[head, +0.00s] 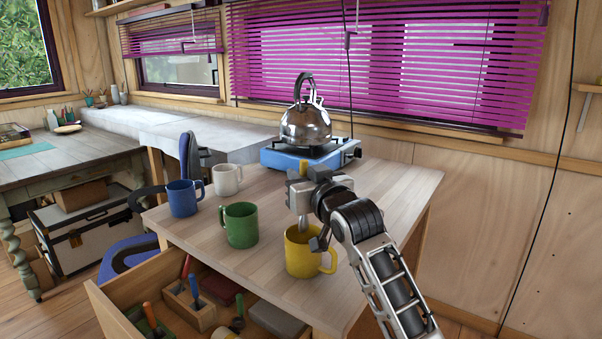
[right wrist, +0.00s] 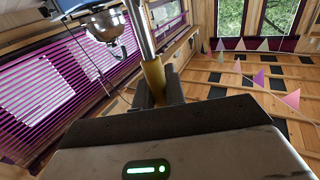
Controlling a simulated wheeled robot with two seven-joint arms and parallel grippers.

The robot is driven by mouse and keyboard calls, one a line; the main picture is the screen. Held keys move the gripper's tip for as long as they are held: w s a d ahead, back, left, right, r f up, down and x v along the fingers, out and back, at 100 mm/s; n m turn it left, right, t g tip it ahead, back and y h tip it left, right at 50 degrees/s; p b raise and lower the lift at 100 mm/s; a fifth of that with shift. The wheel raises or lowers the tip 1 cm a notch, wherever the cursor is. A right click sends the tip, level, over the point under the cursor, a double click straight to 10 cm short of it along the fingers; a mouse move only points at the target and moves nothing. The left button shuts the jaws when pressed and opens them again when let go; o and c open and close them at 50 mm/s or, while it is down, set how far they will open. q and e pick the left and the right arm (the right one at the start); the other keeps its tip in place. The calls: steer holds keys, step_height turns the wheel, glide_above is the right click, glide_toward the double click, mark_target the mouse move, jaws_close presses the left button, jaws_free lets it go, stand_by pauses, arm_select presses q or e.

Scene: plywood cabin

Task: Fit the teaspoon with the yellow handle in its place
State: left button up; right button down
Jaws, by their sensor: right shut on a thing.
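My right gripper (head: 302,190) is above the yellow mug (head: 304,258) at the table's front. It is shut on the teaspoon's yellow handle (right wrist: 153,82), whose end (head: 304,168) shows above the jaws in the head view. The metal stem (right wrist: 140,28) runs away from the jaws in the right wrist view. In the head view the spoon points down at the yellow mug's mouth. Its bowl is not clearly visible, so I cannot tell how deep it reaches. A blue mug (head: 182,198), white mug (head: 227,179) and green mug (head: 239,225) stand to the left. My left gripper is not in view.
An open drawer (head: 122,302) under the table (head: 360,200) holds a wooden block (head: 186,306) and several handled things. A kettle (head: 305,125) stands on a blue stove (head: 290,158) at the back. The table's right side is clear.

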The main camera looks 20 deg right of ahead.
arm_select(q)
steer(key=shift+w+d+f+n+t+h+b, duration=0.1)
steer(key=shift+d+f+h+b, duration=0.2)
steer(key=shift+b, duration=0.75)
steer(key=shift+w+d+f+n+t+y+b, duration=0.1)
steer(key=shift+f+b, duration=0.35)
steer(key=shift+b, duration=0.55)
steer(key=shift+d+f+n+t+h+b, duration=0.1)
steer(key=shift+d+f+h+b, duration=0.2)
steer(key=shift+b, duration=0.75)
arm_select(e)
steer(key=shift+f, duration=4.25)
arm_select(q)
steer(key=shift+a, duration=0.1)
arm_select(e)
steer(key=c, duration=1.4)
jaws_free()
steer(key=shift+o, duration=0.2)
arm_select(q)
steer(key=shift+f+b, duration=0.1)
steer(key=shift+b, duration=0.25)
arm_select(e)
glide_toward(306, 220)
steer(key=s, duration=0.3)
steer(key=shift+s+d, duration=0.2)
steer(key=shift+s, duration=0.2)
